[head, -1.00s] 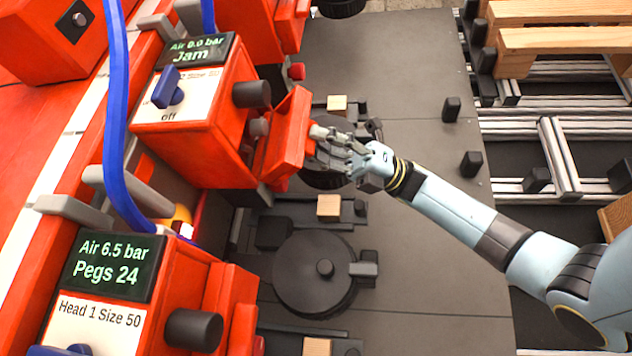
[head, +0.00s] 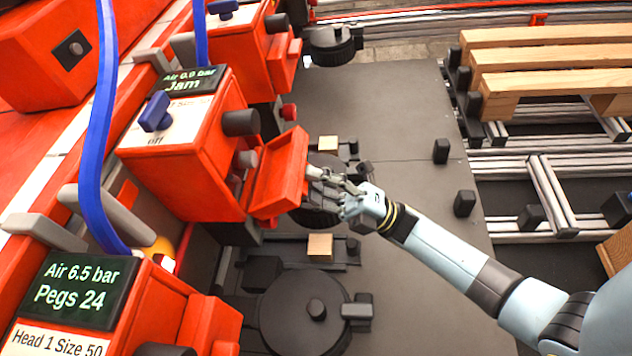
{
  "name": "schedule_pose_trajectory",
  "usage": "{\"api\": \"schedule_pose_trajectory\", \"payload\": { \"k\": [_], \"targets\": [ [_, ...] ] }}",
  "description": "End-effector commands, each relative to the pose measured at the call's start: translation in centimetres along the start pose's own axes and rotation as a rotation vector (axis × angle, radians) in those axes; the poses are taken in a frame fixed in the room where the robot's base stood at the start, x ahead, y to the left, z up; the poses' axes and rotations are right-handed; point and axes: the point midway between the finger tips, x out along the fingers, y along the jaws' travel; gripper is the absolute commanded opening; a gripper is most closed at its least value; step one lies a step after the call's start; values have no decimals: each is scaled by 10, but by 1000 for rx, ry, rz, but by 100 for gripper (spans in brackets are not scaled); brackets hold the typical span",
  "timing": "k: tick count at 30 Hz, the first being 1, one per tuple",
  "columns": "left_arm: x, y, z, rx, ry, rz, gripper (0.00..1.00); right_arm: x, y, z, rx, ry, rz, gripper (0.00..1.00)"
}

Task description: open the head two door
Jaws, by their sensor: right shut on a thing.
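The head two unit is a red box with a dark screen (head: 187,80) reading "Jam" and a blue switch (head: 155,112) above the word "off". Its red door (head: 280,178) stands swung out from the right side of the box, showing a tray-like face. My right gripper (head: 318,178) is at the door's right edge, shut on the door's small pale handle, which the fingers mostly hide. My right arm reaches in from the lower right. My left gripper is out of view.
A blue hose (head: 98,150) passes in front. Black round chuck (head: 305,312) and wood block (head: 320,245) lie below the door. Wooden pallet slats (head: 540,60) are at upper right. The dark plate (head: 390,90) is mostly clear.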

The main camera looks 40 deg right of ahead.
Motion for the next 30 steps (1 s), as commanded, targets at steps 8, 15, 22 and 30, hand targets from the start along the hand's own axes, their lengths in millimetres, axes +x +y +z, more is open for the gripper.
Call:
{"api": "schedule_pose_trajectory", "payload": {
  "k": [8,15,22,30],
  "targets": [
    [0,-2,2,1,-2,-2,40,0,-2,1,0,-5,-8,37],
    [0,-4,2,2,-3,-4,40,0,-1,2,-1,-4,-5,37],
    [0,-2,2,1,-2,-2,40,12,11,33,-6,-4,-3,37],
    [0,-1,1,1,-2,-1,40,29,26,77,-4,-5,-3,37]
  ]
}}
